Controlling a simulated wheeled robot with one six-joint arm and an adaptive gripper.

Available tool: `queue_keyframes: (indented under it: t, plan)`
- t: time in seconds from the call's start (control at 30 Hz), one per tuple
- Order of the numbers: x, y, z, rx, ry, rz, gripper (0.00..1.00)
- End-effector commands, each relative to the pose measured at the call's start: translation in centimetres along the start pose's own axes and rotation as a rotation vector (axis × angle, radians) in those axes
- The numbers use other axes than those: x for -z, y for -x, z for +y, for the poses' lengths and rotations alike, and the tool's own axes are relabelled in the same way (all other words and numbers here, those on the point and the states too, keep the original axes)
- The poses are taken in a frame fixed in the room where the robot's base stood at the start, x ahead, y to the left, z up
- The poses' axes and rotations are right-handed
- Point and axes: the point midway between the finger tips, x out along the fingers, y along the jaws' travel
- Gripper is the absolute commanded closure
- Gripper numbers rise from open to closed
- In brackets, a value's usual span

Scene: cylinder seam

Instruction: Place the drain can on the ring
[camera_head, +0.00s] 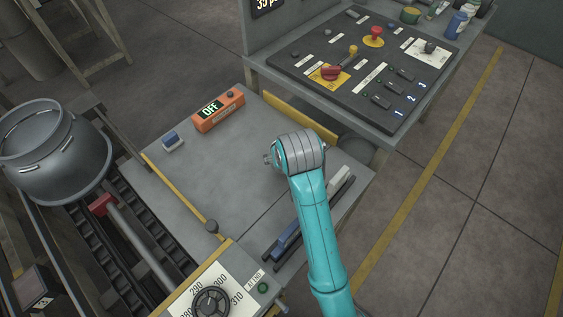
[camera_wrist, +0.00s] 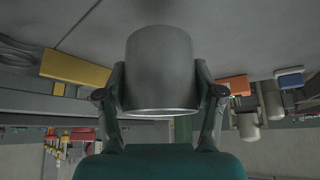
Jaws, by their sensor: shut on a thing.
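The drain can is a plain grey metal cylinder (camera_wrist: 160,70), large in the middle of the wrist view. My gripper (camera_wrist: 160,78) has one dark finger on each side of it and is shut on it. In the head view my teal arm reaches over the grey worktop, and its wrist hides the can and most of the gripper. I cannot tell how far the can is above the worktop. I cannot make out the ring in either view.
The grey worktop (camera_head: 215,165) has free room left of my arm. An orange OFF box (camera_head: 218,110) and a blue-topped block (camera_head: 173,141) stand at its back left. A control panel (camera_head: 365,68) lies beyond. A big pot (camera_head: 60,160) stands left, a dial panel (camera_head: 212,295) in front.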

Motion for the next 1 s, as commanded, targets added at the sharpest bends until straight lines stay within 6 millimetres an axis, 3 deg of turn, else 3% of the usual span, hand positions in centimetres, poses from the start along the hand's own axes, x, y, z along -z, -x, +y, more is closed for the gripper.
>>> queue_keyframes:
  t: [0.3, 0.7, 0.73, 0.8, 1.0]
  plan:
    - [-1.9, -2.9, 0.0, 0.0, 0.0, -0.002, 0.7]
    - [-2.2, -3.3, 0.0, 0.0, 0.0, 0.0, 0.7]
    - [-2.1, -3.3, 0.0, 0.0, 0.0, 0.0, 0.26]
    - [-2.1, -3.3, 0.0, 0.0, 0.0, 0.0, 0.08]
    - [-2.1, -3.3, 0.0, 0.0, 0.0, 0.0, 0.08]
